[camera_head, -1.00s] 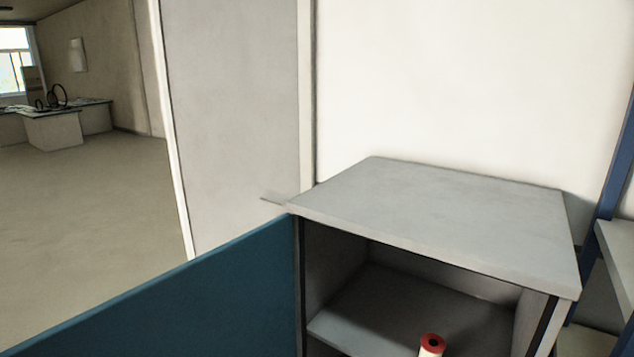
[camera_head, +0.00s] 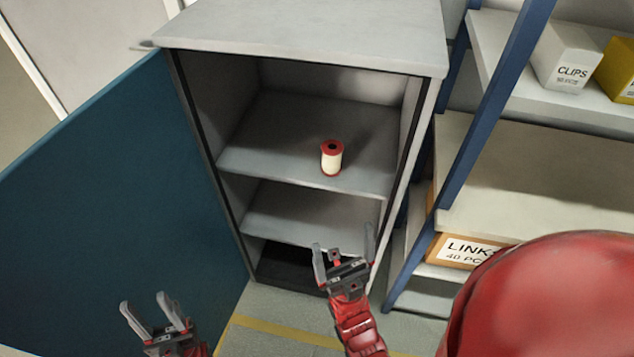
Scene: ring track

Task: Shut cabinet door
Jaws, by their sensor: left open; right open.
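The grey cabinet (camera_head: 300,30) stands ahead with its front open. Its blue door (camera_head: 120,200) is swung wide open to the left, hinged on the cabinet's left side. My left gripper (camera_head: 146,312) is open and empty at the lower left, in front of the door's inner face in the picture. My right gripper (camera_head: 345,255) is open and empty, in front of the cabinet's lower opening. I cannot tell whether either gripper touches anything. A small red and cream spool (camera_head: 331,157) stands upright on the cabinet's upper inner shelf.
A blue-framed shelf rack (camera_head: 490,110) stands close to the cabinet's right. It holds a white CLIPS box (camera_head: 566,58), a yellow box (camera_head: 615,72) and a LINKS box (camera_head: 463,250). A yellow line (camera_head: 285,332) marks the floor in front of the cabinet.

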